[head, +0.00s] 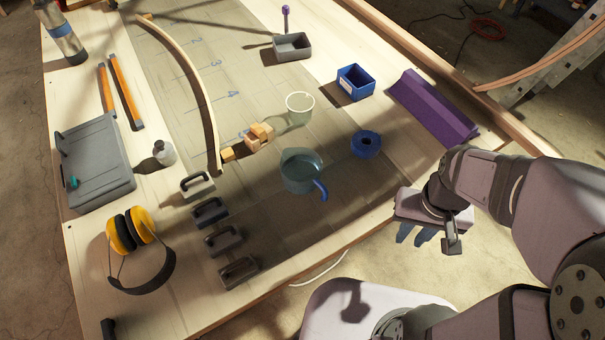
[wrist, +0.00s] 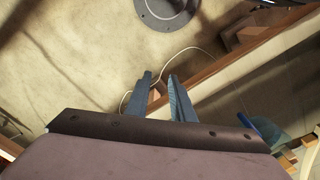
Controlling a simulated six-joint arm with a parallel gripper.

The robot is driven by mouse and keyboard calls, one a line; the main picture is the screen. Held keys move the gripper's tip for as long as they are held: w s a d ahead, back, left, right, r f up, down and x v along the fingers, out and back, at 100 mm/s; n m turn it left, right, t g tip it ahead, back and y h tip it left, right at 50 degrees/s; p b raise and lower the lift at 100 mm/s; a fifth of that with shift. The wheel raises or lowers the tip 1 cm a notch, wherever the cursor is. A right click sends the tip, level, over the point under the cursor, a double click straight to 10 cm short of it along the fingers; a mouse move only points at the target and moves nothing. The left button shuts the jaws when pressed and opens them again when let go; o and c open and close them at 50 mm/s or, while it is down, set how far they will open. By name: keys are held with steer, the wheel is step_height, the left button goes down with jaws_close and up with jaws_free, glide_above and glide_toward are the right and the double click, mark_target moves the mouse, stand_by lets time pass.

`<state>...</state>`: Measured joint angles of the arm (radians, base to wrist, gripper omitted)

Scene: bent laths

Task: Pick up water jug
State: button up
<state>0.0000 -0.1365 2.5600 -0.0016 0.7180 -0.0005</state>
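The water jug (head: 302,172), translucent blue-grey with a blue handle, stands upright on the table near its front edge. Its handle points toward the lower right in the head view. In the wrist view part of the jug (wrist: 272,134) shows at the right, partly cut off by my gripper's body. My gripper (head: 411,236) is beyond the table's front edge, to the right of the jug and apart from it. In the wrist view its two blue fingers (wrist: 159,78) stand apart with nothing between them.
A blue tape roll (head: 366,144), a pale green cup (head: 299,108) and wooden blocks (head: 260,134) are near the jug. Dark handled blocks (head: 222,240) stand to its left. A purple piece (head: 433,107) lies at right. The table is clear between jug and front edge.

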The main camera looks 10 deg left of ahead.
steer(key=shift+r, duration=0.1)
step_height(320, 180, up, 5)
steer(key=w+a+n+t+h+p, duration=0.15)
steer(key=a+n+t+h, duration=0.8)
steer(key=a+n, duration=1.55)
steer(key=n, duration=0.2)
glide_toward(322, 197)
steer(key=d, duration=0.1)
steer(key=w+d+r, duration=0.1)
steer(key=shift+w+d+r, duration=0.15)
steer(key=shift+w+d, duration=0.15)
steer(key=shift+d, duration=0.05)
steer(key=shift+f, duration=0.65)
steer(key=shift+p+x, duration=0.5)
steer(key=shift+x, duration=0.85)
steer(key=shift+p+x, duration=1.1)
steer(key=shift+x, duration=1.2)
